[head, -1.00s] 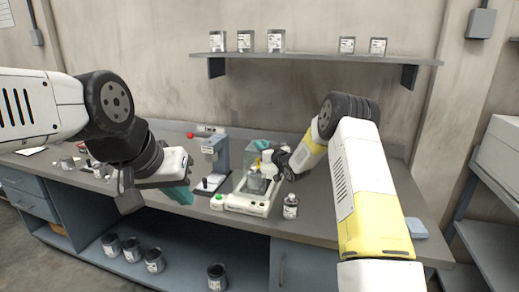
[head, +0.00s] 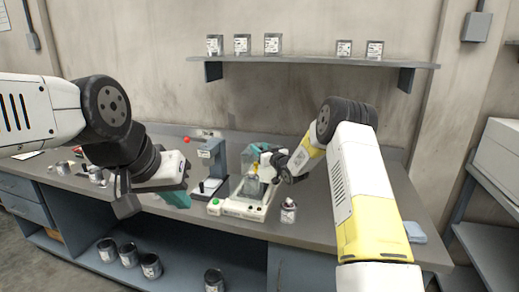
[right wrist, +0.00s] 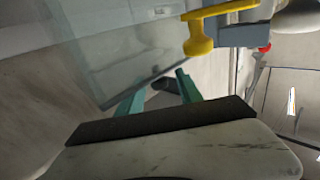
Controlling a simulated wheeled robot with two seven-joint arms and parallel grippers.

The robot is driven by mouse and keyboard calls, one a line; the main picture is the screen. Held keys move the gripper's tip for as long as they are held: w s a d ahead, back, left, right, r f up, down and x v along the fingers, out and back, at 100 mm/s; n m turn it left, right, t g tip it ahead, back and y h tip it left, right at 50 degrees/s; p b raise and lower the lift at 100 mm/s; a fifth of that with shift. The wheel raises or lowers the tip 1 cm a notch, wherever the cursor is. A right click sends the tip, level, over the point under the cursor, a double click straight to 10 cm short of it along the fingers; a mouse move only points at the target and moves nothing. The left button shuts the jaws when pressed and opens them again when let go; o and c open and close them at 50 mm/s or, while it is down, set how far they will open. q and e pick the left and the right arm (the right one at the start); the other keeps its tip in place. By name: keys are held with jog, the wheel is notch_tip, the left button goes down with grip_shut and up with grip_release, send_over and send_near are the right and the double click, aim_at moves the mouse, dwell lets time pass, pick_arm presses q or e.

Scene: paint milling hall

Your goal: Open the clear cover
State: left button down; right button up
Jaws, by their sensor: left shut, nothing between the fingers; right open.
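The clear cover (head: 244,184) is over a white-based machine (head: 238,211) on the bench; its exact angle is hard to tell in the head view. In the right wrist view, the clear cover (right wrist: 105,65) fills the upper left and a yellow handle (right wrist: 200,38) shows at the top. My right gripper (head: 255,153) is by the upper part of the cover. In the right wrist view its teal fingers (right wrist: 158,94) are apart, empty, below the handle and beside the clear panel. My left gripper (head: 180,197) is shut and empty, left of the machine above the bench.
A grey stand device (head: 212,166) is left of the machine, between it and my left gripper. A small can (head: 288,211) stands just right of the machine. A wall shelf (head: 310,60) with several cans hangs above. Several dark cans stand on the lower shelf.

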jog(key=v, duration=0.7)
jog(key=shift+s+d, duration=0.15)
jog(key=shift+s, duration=0.15)
jog(key=s+d+r+m+g+h, duration=0.3)
jog(key=s+d+r+h, duration=0.35)
jog(key=s+r, duration=0.7)
jog(key=s+d+m+g, duration=0.1)
jog(key=s+g, duration=0.5)
jog(key=s, duration=2.8)
jog(key=shift+s+d+f+m+g, duration=0.3)
jog(key=shift+s+m+g, duration=0.1)
